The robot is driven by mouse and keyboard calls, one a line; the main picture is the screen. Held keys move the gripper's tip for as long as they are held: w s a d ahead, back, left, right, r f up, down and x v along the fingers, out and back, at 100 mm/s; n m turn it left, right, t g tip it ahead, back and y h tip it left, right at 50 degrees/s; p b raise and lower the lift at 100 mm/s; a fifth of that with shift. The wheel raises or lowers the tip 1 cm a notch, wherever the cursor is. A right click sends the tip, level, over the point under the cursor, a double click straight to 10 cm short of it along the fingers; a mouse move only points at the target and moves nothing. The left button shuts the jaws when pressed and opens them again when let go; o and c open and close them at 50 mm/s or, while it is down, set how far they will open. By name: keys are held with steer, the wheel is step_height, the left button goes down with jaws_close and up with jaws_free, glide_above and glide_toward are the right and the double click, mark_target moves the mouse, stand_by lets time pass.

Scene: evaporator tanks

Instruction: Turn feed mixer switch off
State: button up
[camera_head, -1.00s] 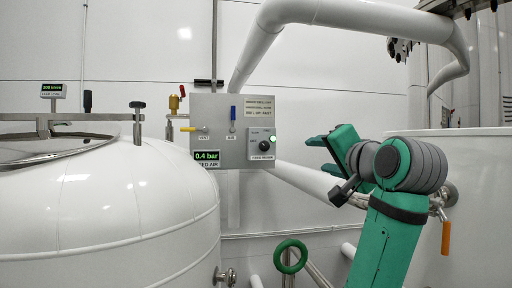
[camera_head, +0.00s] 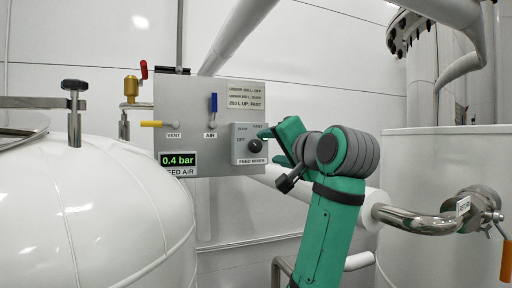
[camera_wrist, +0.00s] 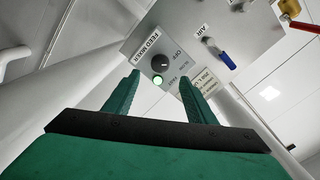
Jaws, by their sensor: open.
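The feed mixer switch is a black rotary knob (camera_head: 255,146) on a light grey box labelled FEED MIXER, at the lower right of the grey panel (camera_head: 222,100). Its labels read OFF, SLOW and FAST. My gripper (camera_head: 268,147) is just right of the box in the head view. In the wrist view my gripper (camera_wrist: 160,82) has its two green fingers spread apart with nothing between them. The exact gap to the knob cannot be told.
The panel also carries a yellow VENT lever (camera_head: 152,124), a blue AIR lever (camera_head: 214,102) and a 0.4 bar display (camera_head: 178,160). A white tank (camera_head: 90,215) stands at left. A steel pipe with a valve (camera_head: 430,223) is at right.

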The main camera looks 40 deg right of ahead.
mark_target(257, 146)
steer(key=x, duration=0.9)
steer(key=c, duration=1)
